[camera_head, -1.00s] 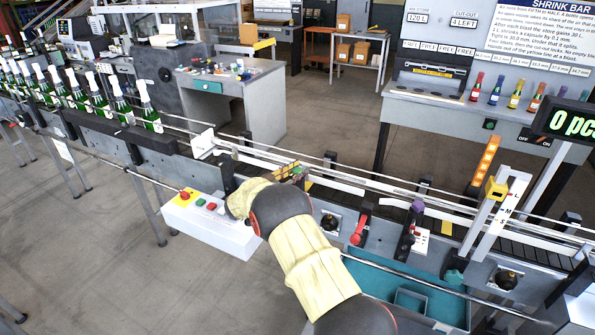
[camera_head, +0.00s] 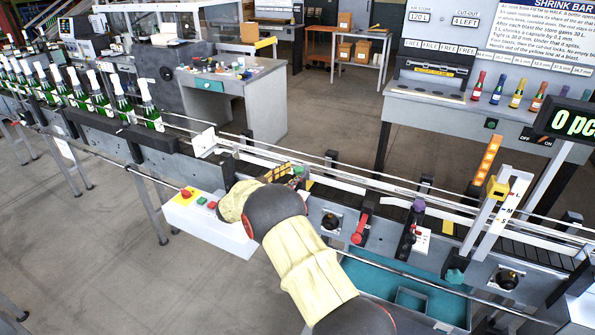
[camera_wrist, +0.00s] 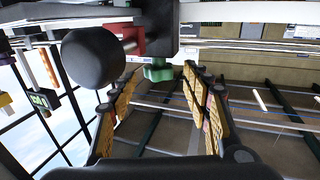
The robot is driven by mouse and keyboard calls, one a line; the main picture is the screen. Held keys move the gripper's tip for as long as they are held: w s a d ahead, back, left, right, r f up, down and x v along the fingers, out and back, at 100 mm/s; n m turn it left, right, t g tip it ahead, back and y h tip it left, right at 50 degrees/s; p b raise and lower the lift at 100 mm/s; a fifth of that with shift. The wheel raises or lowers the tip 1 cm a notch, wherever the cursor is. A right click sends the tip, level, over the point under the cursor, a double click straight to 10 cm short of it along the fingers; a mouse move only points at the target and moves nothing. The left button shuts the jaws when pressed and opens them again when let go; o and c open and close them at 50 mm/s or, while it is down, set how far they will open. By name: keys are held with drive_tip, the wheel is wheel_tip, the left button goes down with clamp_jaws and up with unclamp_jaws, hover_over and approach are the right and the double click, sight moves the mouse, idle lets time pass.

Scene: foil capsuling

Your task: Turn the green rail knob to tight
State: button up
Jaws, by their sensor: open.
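The green rail knob (camera_wrist: 158,72) shows in the wrist view just below a black block (camera_wrist: 158,28) on the rail. My gripper (camera_wrist: 161,76) is open, its two yellow-and-black fingers spread to the left and right of the knob. I see space between the fingers and the knob, but depth is hard to judge. In the head view my gripper (camera_head: 284,172) is at the conveyor rail, partly hidden by my arm. A small green patch (camera_head: 298,170) shows beside its tips; I cannot tell if it is the knob.
A black ball knob (camera_wrist: 92,58) stands close to the left finger in the wrist view. The head view shows a red lever (camera_head: 361,229), a purple knob (camera_head: 418,205) and a teal knob (camera_head: 455,276) farther right. A button box (camera_head: 210,222) stands left of my arm.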

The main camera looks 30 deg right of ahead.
drive_tip(key=v, duration=0.8)
drive_tip(key=shift+a, duration=0.2)
